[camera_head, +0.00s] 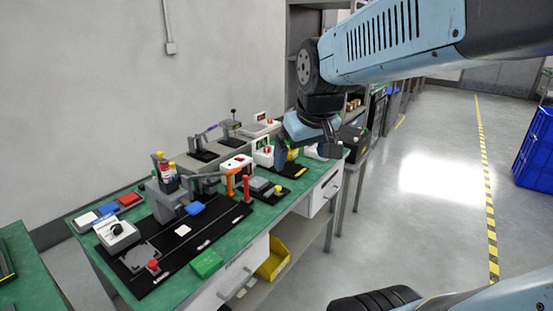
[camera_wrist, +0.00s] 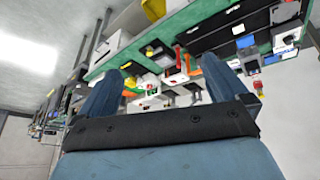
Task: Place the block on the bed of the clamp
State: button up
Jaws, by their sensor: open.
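My gripper (camera_head: 304,152) is raised over the far right end of the green-topped bench. In the wrist view its two blue fingers (camera_wrist: 160,90) are spread wide with nothing between them. A grey device with a red and yellow top (camera_head: 168,180) stands on the black plate. Which of these is the clamp is unclear.
The bench (camera_head: 163,285) is crowded with fixtures, including a white box with a black knob (camera_head: 117,233) at the left. A yellow bin (camera_head: 274,258) sits below the front edge. A blue crate (camera_head: 535,150) stands at the right. The floor between is clear.

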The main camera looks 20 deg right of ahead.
jog(key=s+m, duration=0.1)
jog(key=s, duration=0.5)
jog(key=shift+s+d+r+m, duration=0.25)
jog(key=shift+s+d+m, duration=0.1)
jog(key=shift+d, duration=0.1)
